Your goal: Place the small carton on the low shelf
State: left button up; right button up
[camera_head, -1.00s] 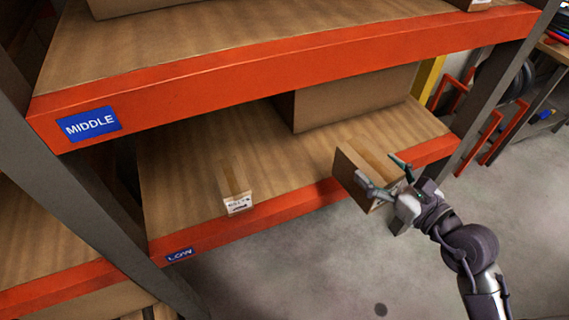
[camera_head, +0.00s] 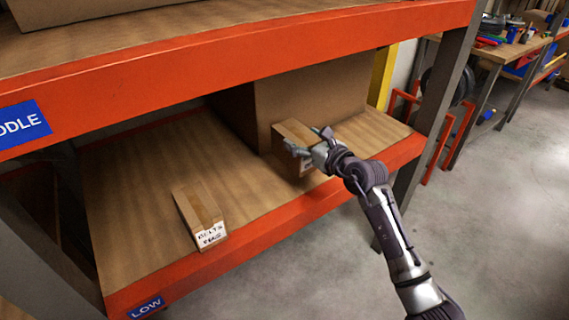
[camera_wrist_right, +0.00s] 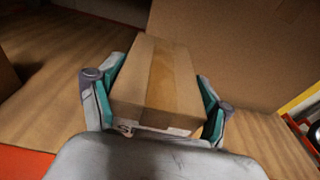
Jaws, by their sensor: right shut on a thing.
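The small carton (camera_head: 296,131) is brown with a tape strip and a white label on its near end. It also shows in the right wrist view (camera_wrist_right: 157,80), between both fingers. My right gripper (camera_head: 310,148) is shut on it, at the right part of the low shelf (camera_head: 128,228), in front of a large box. I cannot tell whether the carton touches the shelf board. The low shelf has an orange front beam and a blue LOW sign (camera_head: 146,307). My left gripper is not in view.
Another small labelled carton (camera_head: 200,215) sits at the low shelf's front edge, left of my gripper. A large box (camera_head: 312,97) stands behind the held carton. The orange middle shelf beam (camera_head: 250,62) runs above. Shelf board between the cartons is bare.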

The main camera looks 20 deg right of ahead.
jog(key=a+f, duration=0.1)
jog(key=f, duration=0.1)
jog(key=a+f, duration=0.3)
jog(key=f, duration=0.1)
jog(key=shift+w+a+f, duration=0.25)
jog(key=shift+a+f, duration=0.1)
jog(key=shift+f, duration=0.1)
jog(key=o, duration=1.1)
jog(key=shift+f, duration=0.25)
jog(key=o, duration=0.4)
jog(key=shift+o, duration=0.2)
